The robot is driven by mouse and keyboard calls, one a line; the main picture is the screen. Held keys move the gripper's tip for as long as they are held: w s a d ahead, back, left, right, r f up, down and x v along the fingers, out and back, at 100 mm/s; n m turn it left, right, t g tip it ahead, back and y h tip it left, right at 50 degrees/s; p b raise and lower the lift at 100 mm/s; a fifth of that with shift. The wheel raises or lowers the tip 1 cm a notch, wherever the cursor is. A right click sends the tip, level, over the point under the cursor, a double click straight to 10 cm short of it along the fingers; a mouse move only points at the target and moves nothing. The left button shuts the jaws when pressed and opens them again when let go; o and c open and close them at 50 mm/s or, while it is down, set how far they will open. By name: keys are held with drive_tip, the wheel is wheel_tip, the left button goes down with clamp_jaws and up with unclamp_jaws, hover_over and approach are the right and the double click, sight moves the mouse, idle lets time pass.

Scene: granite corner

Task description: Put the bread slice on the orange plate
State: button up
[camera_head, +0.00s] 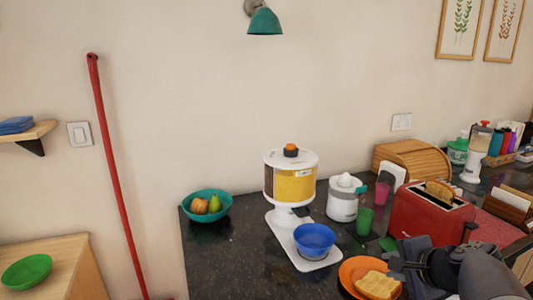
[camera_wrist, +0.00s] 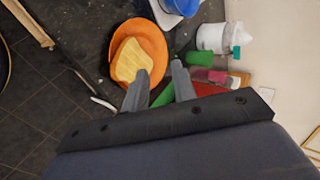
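A toasted bread slice (camera_head: 377,285) lies on the orange plate (camera_head: 349,272) at the bottom of the head view. In the wrist view the slice (camera_wrist: 140,54) rests on the plate (camera_wrist: 118,37), left of centre. My gripper (camera_wrist: 161,69) has its two fingers apart with nothing between them. The left finger's tip overlaps the slice's lower right edge in the picture; I cannot tell whether they touch. In the head view my gripper (camera_head: 393,268) is just right of the plate.
A blue bowl (camera_head: 314,240) on a white dispenser base is behind the plate. Green cup (camera_head: 365,222) and juicer (camera_head: 343,200) stand further back. Left counter is mostly clear.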

sight(370, 291)
drive_tip(key=w+f+b, duration=0.1)
drive_tip(key=f, duration=0.1)
drive_tip(key=w+f+b, duration=0.1)
drive_tip(key=w+f, duration=0.1)
drive_tip(key=f, duration=0.1)
drive_tip(key=w+a+f+b, duration=0.1)
drive_tip(key=f+b, duration=0.1)
drive_tip(key=shift+w+f, duration=0.15)
drive_tip(key=shift+w+a+f, duration=0.15)
drive_tip(key=shift+w+f, duration=0.15)
drive_tip(key=shift+w, duration=0.2)
drive_tip(key=shift+s+r, duration=0.1)
